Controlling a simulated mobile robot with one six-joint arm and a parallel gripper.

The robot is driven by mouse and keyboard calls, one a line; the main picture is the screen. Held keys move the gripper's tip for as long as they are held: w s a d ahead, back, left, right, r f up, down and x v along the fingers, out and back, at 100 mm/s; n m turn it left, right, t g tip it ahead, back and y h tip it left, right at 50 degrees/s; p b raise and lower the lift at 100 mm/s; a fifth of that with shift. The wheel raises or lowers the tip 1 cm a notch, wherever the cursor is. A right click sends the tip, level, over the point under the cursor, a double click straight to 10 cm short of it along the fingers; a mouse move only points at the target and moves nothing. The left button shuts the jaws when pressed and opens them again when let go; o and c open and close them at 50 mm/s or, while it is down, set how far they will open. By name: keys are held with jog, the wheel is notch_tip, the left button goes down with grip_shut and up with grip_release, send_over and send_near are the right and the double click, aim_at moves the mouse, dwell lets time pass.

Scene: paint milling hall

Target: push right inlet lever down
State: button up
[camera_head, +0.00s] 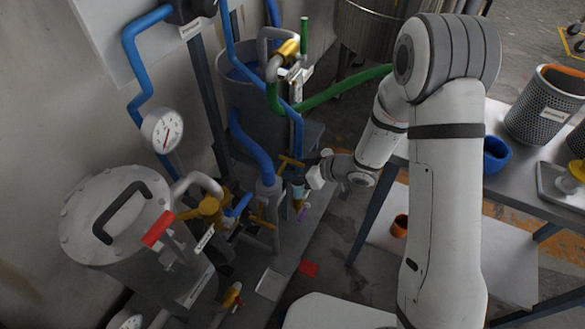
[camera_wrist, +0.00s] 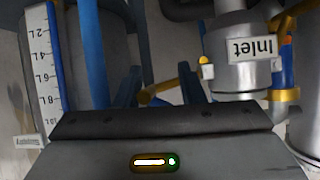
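In the head view, a yellow T-shaped lever (camera_head: 291,162) stands beside my gripper (camera_head: 316,178), at the right of the pipework. Another yellow lever (camera_head: 262,222) sits lower, to its left. I cannot tell for sure which one is the right inlet lever. In the wrist view, a grey cylindrical fitting (camera_wrist: 240,75) carries a label reading "Inlet" (camera_wrist: 254,49). Yellow bars show at its upper right (camera_wrist: 292,14) and at its left (camera_wrist: 162,89). The dark gripper body fills the bottom of the wrist view.
A lidded grey tank (camera_head: 115,215) with a red-handled lever (camera_head: 158,229) and a pressure gauge (camera_head: 162,130) stand at the left. A table (camera_head: 530,185) with containers stands at the right.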

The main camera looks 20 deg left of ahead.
jog(key=shift+s+d+r, duration=0.35)
jog(key=shift+s+d, duration=0.2)
jog(key=shift+d, duration=0.25)
jog(key=shift+s+d+r, duration=0.35)
jog(key=shift+s+d, duration=0.15)
jog(key=shift+d, duration=0.3)
jog(key=shift+o, duration=1.1)
jog(key=shift+s+d+r+p, duration=0.1)
jog(key=shift+s+d+p, duration=0.35)
jog(key=shift+d, duration=0.3)
jog(key=shift+s+d+r, duration=0.25)
jog(key=shift+s+d, duration=0.15)
jog(key=shift+d, duration=0.15)
jog(key=shift+c, duration=1.1)
jog(key=shift+s+d+r+p, duration=0.1)
jog(key=shift+s+d+p, duration=0.15)
jog(key=shift+d, duration=0.3)
jog(key=shift+s+d+r+p, duration=0.1)
jog(key=shift+s+d+p, duration=0.1)
jog(key=shift+d, duration=0.35)
jog(key=shift+r, duration=0.1)
